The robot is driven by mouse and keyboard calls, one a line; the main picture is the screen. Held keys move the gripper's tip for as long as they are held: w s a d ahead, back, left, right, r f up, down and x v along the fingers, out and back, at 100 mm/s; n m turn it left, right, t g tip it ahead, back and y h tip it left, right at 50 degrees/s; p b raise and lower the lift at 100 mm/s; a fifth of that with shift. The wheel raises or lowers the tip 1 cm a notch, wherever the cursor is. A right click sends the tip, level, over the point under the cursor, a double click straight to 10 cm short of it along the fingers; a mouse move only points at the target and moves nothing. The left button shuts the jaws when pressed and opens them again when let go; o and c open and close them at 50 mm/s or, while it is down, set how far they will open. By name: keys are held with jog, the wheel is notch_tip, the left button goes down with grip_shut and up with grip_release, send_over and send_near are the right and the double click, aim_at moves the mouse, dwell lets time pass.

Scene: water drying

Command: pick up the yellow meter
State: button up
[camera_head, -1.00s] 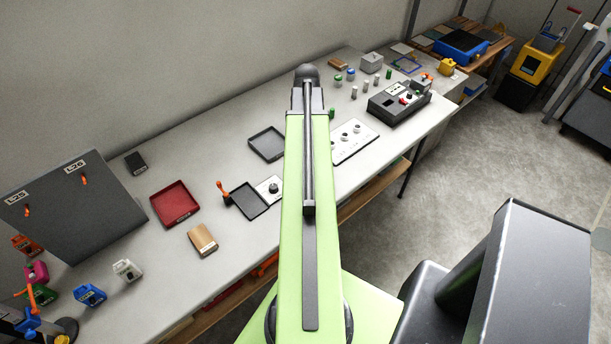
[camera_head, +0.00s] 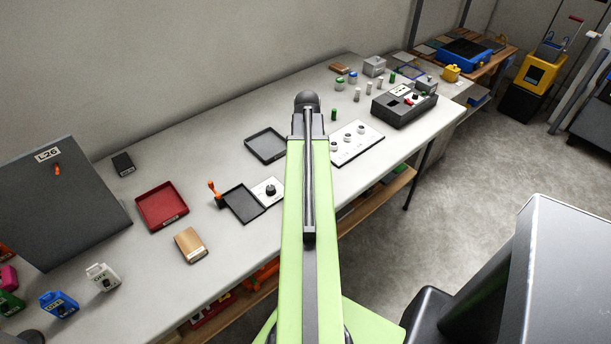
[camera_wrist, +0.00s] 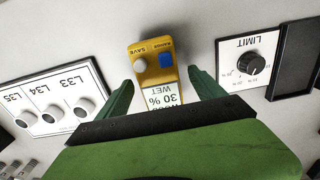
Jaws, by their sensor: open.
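The yellow meter (camera_wrist: 158,48) lies on the pale bench top in the wrist view. It has a grey button, a blue button and a white label reading "30 % WET", seen upside down. My gripper (camera_wrist: 160,77) is open, with one green finger on each side of the meter's labelled end. Gaps show between the fingers and the meter; whether either touches is not clear. The label's lower end is hidden by my gripper. In the head view my green arm hides the meter and the gripper.
A white panel with knobs L33 to L35 (camera_wrist: 58,96) lies left of the meter in the wrist view. A LIMIT dial panel (camera_wrist: 246,70) and a dark tray (camera_wrist: 296,55) lie right. The head view shows a red tray (camera_head: 162,205) and a wooden block (camera_head: 191,246).

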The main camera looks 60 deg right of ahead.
jog(key=shift+r, duration=0.1)
grip_shut()
notch_tip(320, 180, up, 5)
jog(key=p, duration=0.5)
jog(key=s+d+r+p, duration=0.2)
jog(key=s+r+p, duration=0.4)
jog(key=s, duration=0.5)
jog(key=shift+s, duration=0.3)
